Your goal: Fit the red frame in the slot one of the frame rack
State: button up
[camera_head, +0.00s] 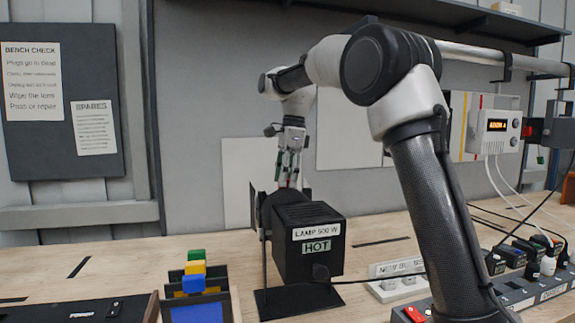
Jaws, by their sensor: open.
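My gripper (291,180) is open and points down behind and above the black lamp (308,250), which is labelled "LAMP 500 W" and "HOT". Its fingertips are partly hidden by the lamp's top, and I cannot tell whether anything is between them. The frame rack (234,306) is at the lower left of the lamp, cut off by the bottom edge. Frames with green (196,254), yellow (195,267) and blue (193,284) tabs stand in it one behind another. I cannot make out a red frame. The rack's slot numbers do not show.
A dark case (80,310) lies left of the rack. Right of the lamp are a small white switch block (398,285) and a power strip (520,295) with several plugs and cables. The lamp's cable crosses the bench. The bench (125,265) behind the case is mostly clear.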

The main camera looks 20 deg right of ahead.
jog(key=shift+f, duration=0.25)
jog(key=shift+c, duration=0.2)
grip_shut()
jog(key=c, duration=0.6)
grip_release()
grip_shut()
notch_tip(320, 180, up, 16)
jog(key=shift+f, duration=0.25)
jog(key=shift+s, duration=0.1)
dwell(0.5)
